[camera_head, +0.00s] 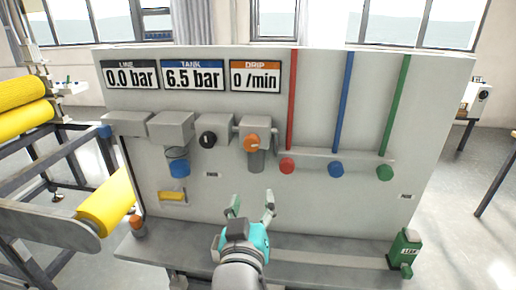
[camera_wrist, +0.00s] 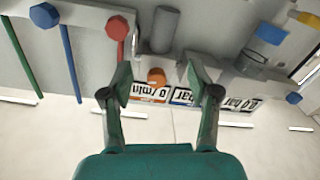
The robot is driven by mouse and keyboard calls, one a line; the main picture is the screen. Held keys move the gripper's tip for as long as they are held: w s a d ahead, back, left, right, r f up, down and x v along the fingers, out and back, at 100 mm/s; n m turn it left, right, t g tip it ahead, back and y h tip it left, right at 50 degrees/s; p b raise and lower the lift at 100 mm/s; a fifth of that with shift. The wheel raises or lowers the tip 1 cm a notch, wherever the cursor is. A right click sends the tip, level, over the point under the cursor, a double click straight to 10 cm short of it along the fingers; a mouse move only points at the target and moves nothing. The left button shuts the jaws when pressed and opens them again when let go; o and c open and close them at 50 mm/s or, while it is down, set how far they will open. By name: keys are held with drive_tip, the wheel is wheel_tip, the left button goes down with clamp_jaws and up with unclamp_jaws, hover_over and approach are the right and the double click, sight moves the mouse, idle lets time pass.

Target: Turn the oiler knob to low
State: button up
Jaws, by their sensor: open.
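The oiler knob is an orange knob (camera_head: 251,142) on the front of a grey block at the middle of the panel, under the DRIP display, which reads 0 /min. A grey cylinder hangs below the block. The knob also shows in the wrist view (camera_wrist: 156,77), between my fingers. A small pale mark shows on its face, but I cannot read its setting. My gripper (camera_head: 252,207) is open and empty, below the knob and in front of the panel. In the wrist view my gripper (camera_wrist: 160,85) has its fingers spread wide, apart from the knob.
A black knob (camera_head: 208,139) sits left of the oiler. Red (camera_head: 287,166), blue (camera_head: 336,170) and green (camera_head: 385,173) knobs sit to its right. A blue-ended bowl (camera_head: 179,168) and yellow handle (camera_head: 172,196) are at left. A green LEAK box (camera_head: 405,250) stands on the ledge.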

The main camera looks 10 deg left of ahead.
drive_tip(key=m+h, duration=0.1)
drive_tip(key=m, duration=0.1)
approach(251, 147)
drive_tip(key=w, duration=1)
drive_tip(key=shift+w+d, duration=0.15)
drive_tip(key=shift+w, duration=0.15)
clamp_jaws()
